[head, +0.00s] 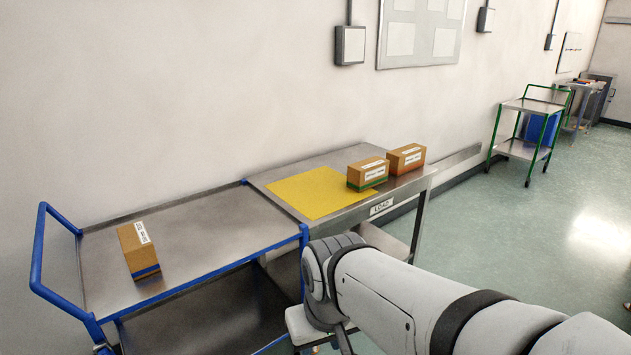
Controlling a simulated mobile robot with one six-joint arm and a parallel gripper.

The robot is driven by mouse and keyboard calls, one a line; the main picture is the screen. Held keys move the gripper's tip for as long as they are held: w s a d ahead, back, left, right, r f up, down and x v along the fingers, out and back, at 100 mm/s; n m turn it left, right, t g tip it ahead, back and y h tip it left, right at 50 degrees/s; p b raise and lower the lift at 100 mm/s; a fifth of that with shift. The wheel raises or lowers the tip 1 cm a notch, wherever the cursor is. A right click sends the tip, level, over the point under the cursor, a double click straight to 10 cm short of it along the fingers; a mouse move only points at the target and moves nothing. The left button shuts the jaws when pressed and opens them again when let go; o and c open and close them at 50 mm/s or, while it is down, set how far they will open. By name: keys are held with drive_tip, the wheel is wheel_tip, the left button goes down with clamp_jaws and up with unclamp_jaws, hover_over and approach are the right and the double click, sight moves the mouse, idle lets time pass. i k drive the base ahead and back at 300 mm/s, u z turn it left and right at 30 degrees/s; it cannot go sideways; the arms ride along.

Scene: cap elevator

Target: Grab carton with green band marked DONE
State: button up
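The carton with the green band (366,172) stands on the steel table marked LOAD (318,225), at the right edge of a yellow mat. Its green band runs along the bottom, and a white label is on its side; the print is too small to read. My arm reaches in from the lower right, its elbow in front of the table and well short of the carton. The lower arm drops out at the bottom edge, and my gripper cannot be made out.
A carton with an orange-red band (405,159) stands close behind and right of the green-banded one. The yellow mat (308,192) is otherwise bare. A blue-framed cart (200,232) at left holds a blue-banded carton (138,250). A green-framed cart (530,106) stands far right, with open floor before it.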

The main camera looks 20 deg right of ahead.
sight(362, 175)
drive_tip(key=z, duration=0.5)
drive_tip(key=i, duration=0.55)
drive_tip(key=z, duration=0.8)
drive_tip(key=i, duration=2.05)
drive_tip(key=z, duration=0.1)
